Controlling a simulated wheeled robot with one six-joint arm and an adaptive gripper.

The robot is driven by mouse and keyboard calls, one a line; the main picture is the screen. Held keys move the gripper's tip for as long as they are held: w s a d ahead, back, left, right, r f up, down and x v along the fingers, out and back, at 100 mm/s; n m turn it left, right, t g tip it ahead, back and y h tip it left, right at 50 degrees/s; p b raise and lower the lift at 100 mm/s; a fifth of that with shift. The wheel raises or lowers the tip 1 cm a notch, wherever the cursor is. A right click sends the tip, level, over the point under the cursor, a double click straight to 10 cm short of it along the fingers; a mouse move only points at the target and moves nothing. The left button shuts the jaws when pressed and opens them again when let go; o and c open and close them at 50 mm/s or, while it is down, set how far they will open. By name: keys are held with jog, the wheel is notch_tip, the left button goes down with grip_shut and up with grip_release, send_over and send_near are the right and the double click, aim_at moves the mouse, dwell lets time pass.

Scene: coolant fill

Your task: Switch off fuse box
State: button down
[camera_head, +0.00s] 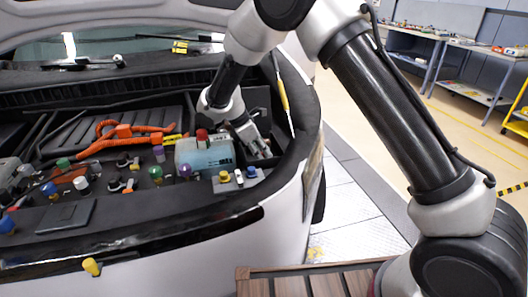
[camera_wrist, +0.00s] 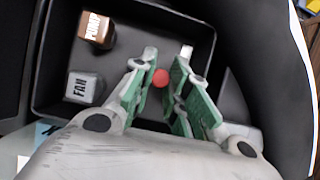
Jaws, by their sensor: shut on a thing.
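The fuse box is an open black box (camera_wrist: 118,18) in the wrist view. It also shows in the head view (camera_head: 262,98) at the right rear of the engine bay. Inside stand a brown block marked PUMP (camera_wrist: 96,30) and a grey block marked FAN (camera_wrist: 84,88). My gripper (camera_wrist: 166,62) reaches down into the box, right of these blocks, and also shows in the head view (camera_head: 260,148). Its green-padded fingers are shut on a small red round knob (camera_wrist: 160,78). What lies under the knob is hidden by the fingers.
A pale coolant tank (camera_head: 205,157) with a red cap (camera_head: 202,135) stands just left of my gripper. Orange hoses (camera_head: 125,138) and several coloured caps fill the bay. A yellow-handled rod (camera_head: 283,95) leans at the right edge. Workbenches stand far right.

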jog(key=shift+a+f+t+h, duration=0.1)
jog(key=shift+a+t+h, duration=0.3)
jog(key=shift+h, duration=1)
jog(key=shift+a, duration=0.1)
jog(key=c, duration=1.7)
grip_release()
jog(key=shift+o, duration=0.2)
jog(key=shift+s+a, duration=0.1)
jog(key=v, duration=1.1)
jog(key=shift+a+r, duration=0.25)
jog(key=shift+a, duration=0.1)
